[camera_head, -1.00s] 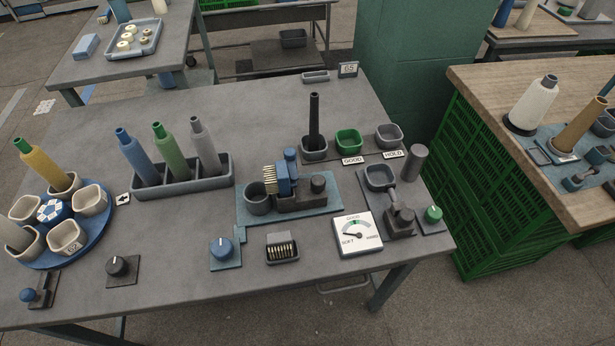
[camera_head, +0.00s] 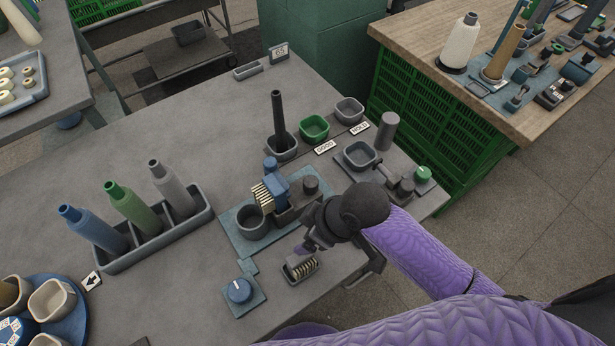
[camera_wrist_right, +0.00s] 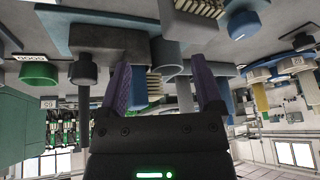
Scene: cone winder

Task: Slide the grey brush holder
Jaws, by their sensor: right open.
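A small grey brush holder (camera_head: 301,269) with a row of pale brass bristles sits near the front edge of the grey table. It also shows at the top of the right wrist view (camera_wrist_right: 197,12). My right gripper (camera_head: 303,246) is over the table right beside the holder, with its purple fingers partly hidden by the wrist. In the right wrist view my right gripper (camera_wrist_right: 161,78) is open, with the holder beyond its fingertips and not between them. I cannot tell if a finger touches the holder. My left gripper is not in view.
My right forearm hides the table to the right, including the dial gauge seen earlier.

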